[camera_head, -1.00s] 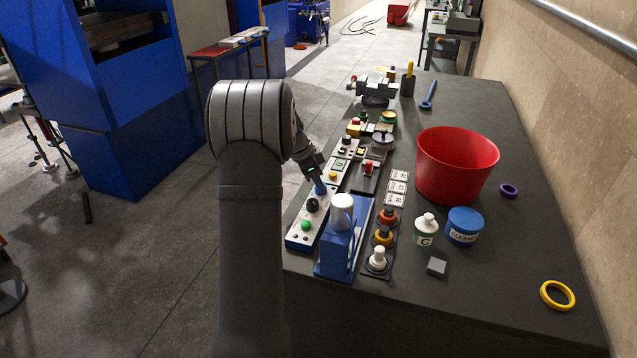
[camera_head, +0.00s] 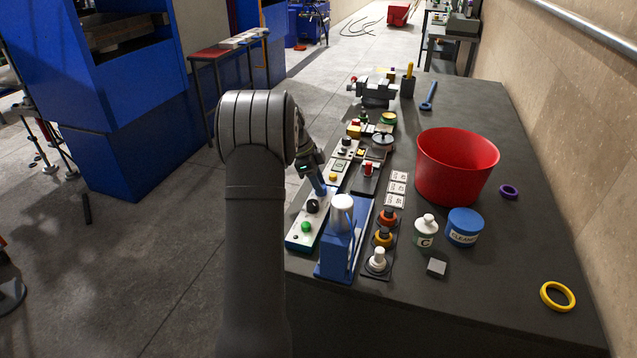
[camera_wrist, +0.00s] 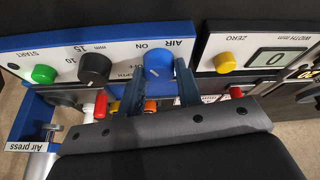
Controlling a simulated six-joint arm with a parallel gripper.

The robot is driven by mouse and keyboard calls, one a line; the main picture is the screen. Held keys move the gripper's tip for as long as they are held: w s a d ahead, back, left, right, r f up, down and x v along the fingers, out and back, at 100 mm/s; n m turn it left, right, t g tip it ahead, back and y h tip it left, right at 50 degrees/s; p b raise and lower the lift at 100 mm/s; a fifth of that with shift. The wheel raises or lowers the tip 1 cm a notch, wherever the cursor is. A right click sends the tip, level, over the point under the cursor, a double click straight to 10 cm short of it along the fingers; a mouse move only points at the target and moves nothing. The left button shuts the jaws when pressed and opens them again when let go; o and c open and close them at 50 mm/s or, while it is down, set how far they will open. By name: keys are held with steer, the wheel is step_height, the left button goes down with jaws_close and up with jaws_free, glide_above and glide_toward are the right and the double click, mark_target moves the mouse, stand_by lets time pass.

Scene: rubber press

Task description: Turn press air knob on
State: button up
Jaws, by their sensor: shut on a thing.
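The blue air knob (camera_wrist: 158,66) sits on the white face of the air press panel, beside the upside-down words AIR and ON in the wrist view. My gripper (camera_wrist: 160,80) is shut on the blue knob, with one finger on each side of it. A small pale mark shows on the knob, but its exact setting is hard to read. In the head view my gripper (camera_head: 320,186) is low over the panel (camera_head: 296,238), and the knob is mostly hidden by it.
On the same panel are a black dial (camera_wrist: 95,69) and a green START button (camera_wrist: 44,74). A yellow button (camera_wrist: 225,62) is on the adjoining panel. The blue press (camera_head: 339,250) stands close by. A red bucket (camera_head: 456,165) is further right.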

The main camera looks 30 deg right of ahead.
steer(key=o, duration=1)
steer(key=shift+c, duration=0.2)
steer(key=v, duration=1.7)
steer(key=shift+r, duration=0.15)
steer(key=shift+a, duration=0.1)
steer(key=x, duration=1.7)
